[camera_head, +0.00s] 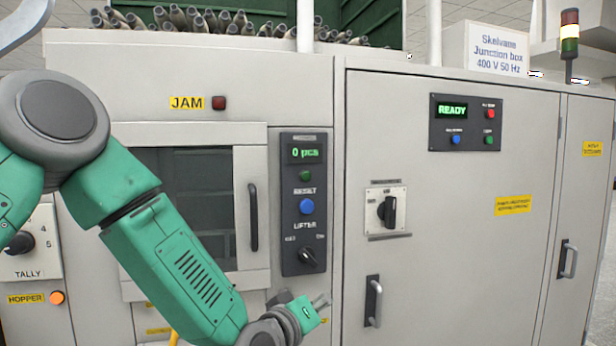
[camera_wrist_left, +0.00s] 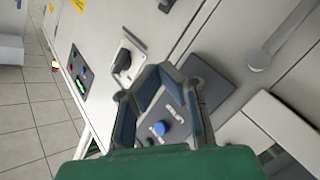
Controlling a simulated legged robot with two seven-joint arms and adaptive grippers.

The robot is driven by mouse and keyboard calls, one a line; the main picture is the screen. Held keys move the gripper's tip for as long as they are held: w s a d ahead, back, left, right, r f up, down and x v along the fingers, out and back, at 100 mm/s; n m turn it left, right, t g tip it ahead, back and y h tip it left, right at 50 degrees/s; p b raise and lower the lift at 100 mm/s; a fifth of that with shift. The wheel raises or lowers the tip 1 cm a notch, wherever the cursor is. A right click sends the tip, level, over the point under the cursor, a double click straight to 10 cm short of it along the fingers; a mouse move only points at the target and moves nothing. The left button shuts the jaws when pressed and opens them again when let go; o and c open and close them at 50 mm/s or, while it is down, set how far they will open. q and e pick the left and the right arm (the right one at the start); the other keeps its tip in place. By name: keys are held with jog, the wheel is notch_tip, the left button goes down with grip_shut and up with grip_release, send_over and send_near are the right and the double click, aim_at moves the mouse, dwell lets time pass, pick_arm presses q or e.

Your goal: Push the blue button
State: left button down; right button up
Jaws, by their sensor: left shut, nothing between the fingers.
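A round blue button (camera_head: 306,206) sits on the dark upright panel (camera_head: 289,232), under the RESET label and above the LIFTER knob. It also shows in the left wrist view (camera_wrist_left: 158,128), framed between the finger links. A smaller blue button (camera_head: 456,139) is on the READY panel further right. My left gripper (camera_head: 322,301) is low in front of the cabinet, below and slightly right of the dark panel, apart from the button. Its fingers (camera_wrist_left: 165,75) are shut with nothing held. My right gripper is in neither view.
A black door handle (camera_head: 253,217) stands left of the dark panel. A rotary switch (camera_head: 387,210) and a lower handle (camera_head: 373,302) are to the right. The LIFTER knob (camera_head: 309,257) sits below the blue button. The cabinet front between these is flat and clear.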

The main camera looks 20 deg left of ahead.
aim_at(310, 211)
pick_arm(q)
notch_tip(310, 211, up, 15)
jog(key=w+n+t+p, duration=0.1)
jog(key=w+t+p, duration=0.1)
jog(key=p, duration=0.1)
jog(key=shift+f+p, duration=0.15)
jog(key=shift+p, duration=0.15)
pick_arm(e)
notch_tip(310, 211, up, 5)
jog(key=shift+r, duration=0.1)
pick_arm(q)
jog(key=shift+w+a, duration=0.15)
jog(key=shift+w+a, duration=0.8)
jog(key=shift+w, duration=0.4)
jog(key=shift+w+a, duration=0.85)
jog(key=shift+w, duration=0.3)
jog(key=shift+w+a, duration=0.8)
jog(key=shift+w, duration=0.4)
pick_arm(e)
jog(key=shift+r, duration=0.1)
pick_arm(q)
jog(key=shift+w, duration=0.1)
jog(key=shift+w+a, duration=0.15)
jog(key=shift+w, duration=0.05)
